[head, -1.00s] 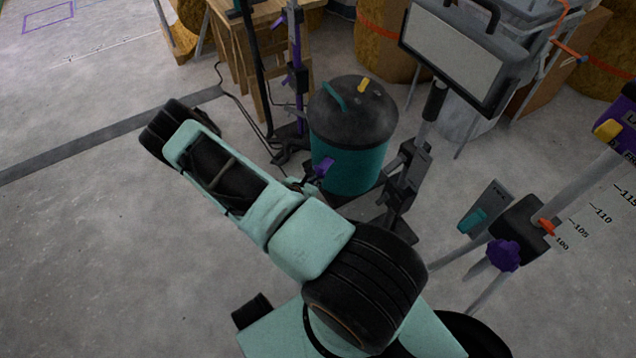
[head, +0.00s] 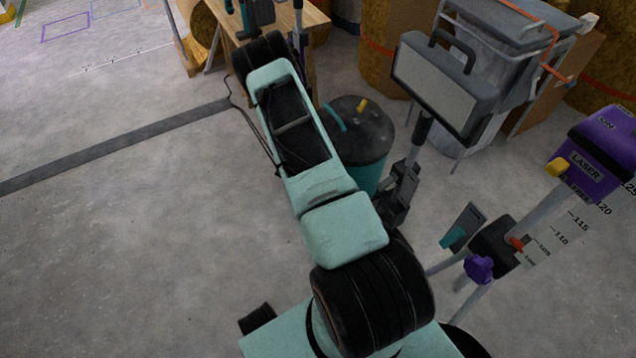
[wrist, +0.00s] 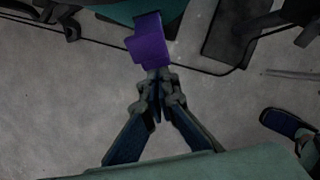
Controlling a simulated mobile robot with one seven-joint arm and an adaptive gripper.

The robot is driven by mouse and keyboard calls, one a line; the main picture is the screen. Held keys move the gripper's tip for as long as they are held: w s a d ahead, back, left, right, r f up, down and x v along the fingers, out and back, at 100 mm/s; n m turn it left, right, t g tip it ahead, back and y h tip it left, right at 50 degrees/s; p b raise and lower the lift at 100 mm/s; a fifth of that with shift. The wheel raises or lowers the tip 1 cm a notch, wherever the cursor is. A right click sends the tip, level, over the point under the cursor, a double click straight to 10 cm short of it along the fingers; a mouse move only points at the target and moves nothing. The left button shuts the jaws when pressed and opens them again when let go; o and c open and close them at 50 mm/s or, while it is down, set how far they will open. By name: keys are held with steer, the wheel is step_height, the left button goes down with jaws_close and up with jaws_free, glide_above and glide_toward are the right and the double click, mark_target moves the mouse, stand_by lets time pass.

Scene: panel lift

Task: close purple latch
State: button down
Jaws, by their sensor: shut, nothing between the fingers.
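The purple latch (wrist: 149,40) shows at the upper middle of the wrist view as a blocky tab, beside the teal side of the canister (wrist: 184,6). My gripper (wrist: 156,82) is shut and empty, its fingertips right at the latch's lower edge. I cannot tell whether they touch it, nor whether the latch is open or closed. In the head view, the teal canister (head: 368,172) with its dark lid stands behind my arm. My arm hides the latch and my gripper there.
A stand with a flat lamp-like panel (head: 434,88) is right of the canister. A purple laser unit (head: 592,165) on a pole with a purple knob (head: 479,268) stands at the right. A wooden table (head: 300,28) is behind. The floor at left is clear.

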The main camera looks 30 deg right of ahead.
steer(key=shift+w+d+r+g+y+p, duration=0.15)
steer(key=shift+w+d+r+y+p, duration=0.1)
steer(key=shift+d+r+p, duration=0.3)
steer(key=shift+w+d+r+g+y+p, duration=0.15)
steer(key=shift+w+d+r+p, duration=0.15)
steer(key=shift+r, duration=0.35)
steer(key=shift+s+f, duration=0.1)
steer(key=shift+f, duration=0.05)
steer(key=shift+r+p, duration=0.45)
steer(key=shift+r, duration=0.35)
